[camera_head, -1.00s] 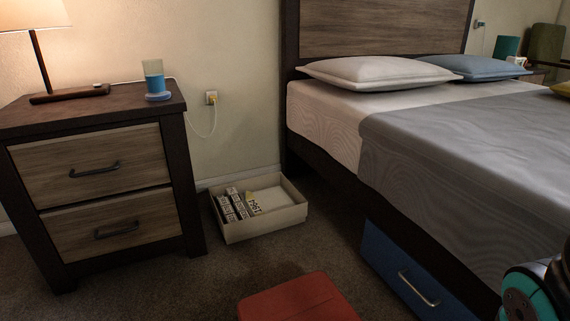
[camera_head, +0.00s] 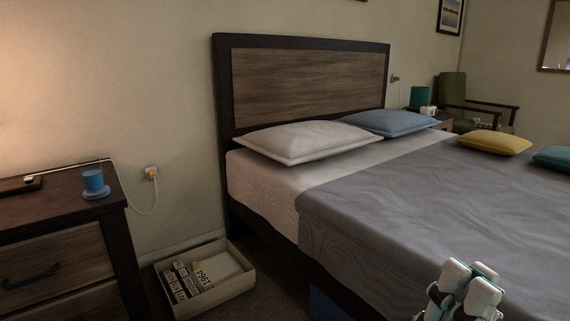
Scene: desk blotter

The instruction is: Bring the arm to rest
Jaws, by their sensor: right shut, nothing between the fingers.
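My right gripper (camera_head: 468,278) shows at the lower right, in front of the grey blanket of the bed. Its pale fingers point up and are shut, with nothing between them. Only the end of that arm shows, cut off by the bottom edge of the picture. My left gripper is not in view.
The bed (camera_head: 420,225) fills the right side, with a white pillow (camera_head: 305,141) and a blue pillow (camera_head: 383,122). A nightstand (camera_head: 75,215) with a blue cup (camera_head: 94,181) stands at left. An open box (camera_head: 238,283) of small packs lies on the floor between them.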

